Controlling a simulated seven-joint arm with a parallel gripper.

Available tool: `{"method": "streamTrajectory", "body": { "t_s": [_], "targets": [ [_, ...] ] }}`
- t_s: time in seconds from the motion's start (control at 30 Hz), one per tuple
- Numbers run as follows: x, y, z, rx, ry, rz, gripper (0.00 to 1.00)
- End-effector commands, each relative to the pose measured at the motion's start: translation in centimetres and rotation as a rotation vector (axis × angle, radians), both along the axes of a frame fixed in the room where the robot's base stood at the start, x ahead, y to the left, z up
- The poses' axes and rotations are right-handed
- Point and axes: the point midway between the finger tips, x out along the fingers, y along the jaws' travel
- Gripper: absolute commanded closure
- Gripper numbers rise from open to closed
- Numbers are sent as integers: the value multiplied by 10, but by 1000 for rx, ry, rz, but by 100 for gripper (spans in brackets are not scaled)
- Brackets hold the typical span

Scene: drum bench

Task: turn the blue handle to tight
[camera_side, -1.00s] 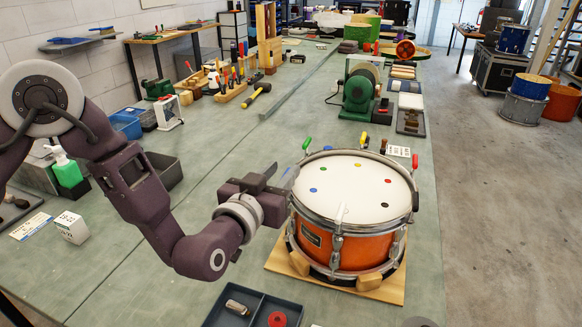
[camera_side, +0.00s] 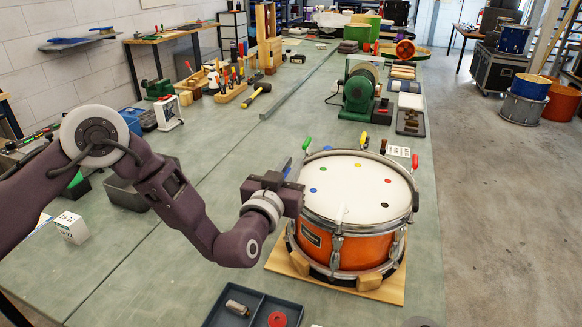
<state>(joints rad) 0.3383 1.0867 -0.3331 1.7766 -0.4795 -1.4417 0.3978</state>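An orange snare drum (camera_side: 352,247) with a white head (camera_side: 352,188) and metal rim stands on a wooden board (camera_side: 395,291). Coloured dots mark the head; the blue dot (camera_side: 313,190) is at its left. A green handle (camera_side: 306,143), a yellow handle (camera_side: 363,137) and a red handle (camera_side: 414,161) stand up around the rim.
A dark divided tray (camera_side: 252,310) holding a metal part and a red ring lies in front of the drum. A green-based grinder (camera_side: 358,92) and a small rack (camera_side: 410,121) stand behind it.

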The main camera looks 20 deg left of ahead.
Motion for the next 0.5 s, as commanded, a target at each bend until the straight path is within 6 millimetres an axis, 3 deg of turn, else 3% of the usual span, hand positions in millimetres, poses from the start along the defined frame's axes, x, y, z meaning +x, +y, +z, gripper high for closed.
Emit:
{"method": "streamTrajectory", "body": {
  "t_s": [0.5],
  "targets": [
    [0, -1, 0, 1, -1, -50, 100]
  ]
}}
